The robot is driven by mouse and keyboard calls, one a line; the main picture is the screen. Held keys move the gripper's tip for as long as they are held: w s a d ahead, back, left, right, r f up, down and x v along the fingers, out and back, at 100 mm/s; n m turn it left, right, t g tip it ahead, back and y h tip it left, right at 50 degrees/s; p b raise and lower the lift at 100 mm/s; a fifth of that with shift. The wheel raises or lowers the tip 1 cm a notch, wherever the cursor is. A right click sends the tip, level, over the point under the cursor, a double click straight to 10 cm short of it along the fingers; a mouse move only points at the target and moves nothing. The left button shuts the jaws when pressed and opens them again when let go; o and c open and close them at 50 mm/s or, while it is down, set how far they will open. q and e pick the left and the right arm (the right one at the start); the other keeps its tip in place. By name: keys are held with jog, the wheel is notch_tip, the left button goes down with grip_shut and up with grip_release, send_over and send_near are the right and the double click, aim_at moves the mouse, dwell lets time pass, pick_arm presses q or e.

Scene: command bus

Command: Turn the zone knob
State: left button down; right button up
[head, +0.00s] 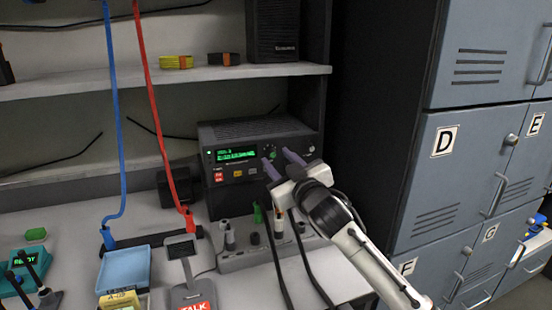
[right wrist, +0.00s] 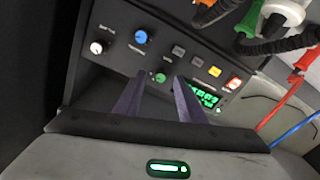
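The dark radio unit (head: 232,138) stands on the bench under the shelf, its green display lit. In the right wrist view its panel (right wrist: 120,28) appears upside down, with a green knob (right wrist: 160,78), a blue knob (right wrist: 141,37) and a white knob (right wrist: 97,48). The small labels are unreadable, so I cannot tell which is the zone knob. My right gripper (head: 276,157) is open in front of the panel's right part. In the wrist view its purple fingertips (right wrist: 160,75) stand either side of the green knob; contact is not visible. My left gripper is out of view.
A grey base with several knobs and plugs (head: 245,258) stands below the unit. A blue cord (head: 113,120) and a red cord (head: 150,100) hang at left. A blue tray (head: 125,265) and a desk microphone (head: 182,262) sit on the bench. Lockers (head: 440,180) stand at right.

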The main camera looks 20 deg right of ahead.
jog(key=shift+w+a, duration=0.1)
jog(key=shift+w, duration=0.9)
grip_shut()
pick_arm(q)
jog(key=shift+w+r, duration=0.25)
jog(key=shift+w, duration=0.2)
pick_arm(e)
jog(key=shift+r+n+p, duration=0.15)
jog(key=shift+n+p, duration=0.55)
jog(key=shift+p, duration=0.15)
jog(key=n+p, duration=0.2)
jog(key=n, duration=0.1)
jog(key=shift+n+p, duration=0.4)
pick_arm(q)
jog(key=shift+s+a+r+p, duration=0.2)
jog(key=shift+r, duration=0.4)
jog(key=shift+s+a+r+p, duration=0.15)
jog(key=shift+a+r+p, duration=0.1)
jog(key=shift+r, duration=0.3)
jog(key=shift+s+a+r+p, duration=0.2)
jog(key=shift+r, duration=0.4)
pick_arm(e)
jog(key=shift+n, duration=1.1)
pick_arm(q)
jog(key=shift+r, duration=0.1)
